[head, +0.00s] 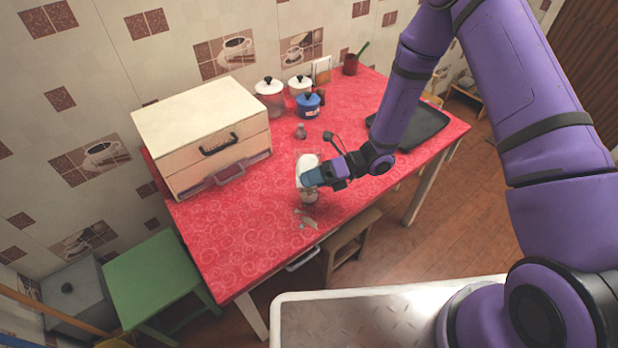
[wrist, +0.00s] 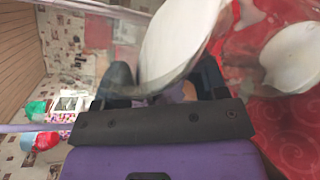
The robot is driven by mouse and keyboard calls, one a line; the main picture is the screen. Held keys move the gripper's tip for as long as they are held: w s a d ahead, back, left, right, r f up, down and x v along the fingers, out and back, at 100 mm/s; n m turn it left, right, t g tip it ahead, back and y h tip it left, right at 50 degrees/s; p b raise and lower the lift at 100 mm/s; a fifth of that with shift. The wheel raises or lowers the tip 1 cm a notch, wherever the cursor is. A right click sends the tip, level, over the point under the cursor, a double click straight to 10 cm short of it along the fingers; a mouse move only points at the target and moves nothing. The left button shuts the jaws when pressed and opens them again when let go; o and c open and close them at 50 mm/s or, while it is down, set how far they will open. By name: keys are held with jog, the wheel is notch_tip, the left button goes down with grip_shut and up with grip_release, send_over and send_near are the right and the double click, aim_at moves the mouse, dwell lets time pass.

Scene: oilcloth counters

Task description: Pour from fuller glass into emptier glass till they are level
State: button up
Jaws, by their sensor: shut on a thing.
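My gripper (head: 309,178) is shut on a clear glass (head: 306,162) holding something white, and holds it above the red table. In the wrist view this held glass (wrist: 180,42) is large and close, and its white content shows as a slanted oval. A second glass with white content (wrist: 292,58) is at the right of that view, partly behind the held glass's wall. In the head view the second glass (head: 309,196) stands on the table just below my gripper. The two levels cannot be compared exactly, and no stream is clearly visible.
The red table (head: 240,220) bears a cream drawer box (head: 200,125), lidded pots (head: 270,95), a blue pot (head: 308,106), a small bottle (head: 300,131) and a dark tray (head: 425,125). Small beige scraps (head: 309,221) lie near the front edge. The table's left front is clear.

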jog(key=shift+w+r+n+t, duration=0.15)
jog(key=shift+r+n+t, duration=0.15)
jog(key=shift+n, duration=0.3)
jog(key=shift+r+n+t+h, duration=0.1)
jog(key=shift+n+t+h, duration=0.3)
jog(key=shift+n, duration=0.4)
jog(key=shift+s+a+f+n+t+h, duration=0.15)
jog(key=shift+s+f+n+t+h, duration=0.15)
jog(key=shift+s+f+n+t, duration=0.7)
jog(key=shift+b, duration=0.4)
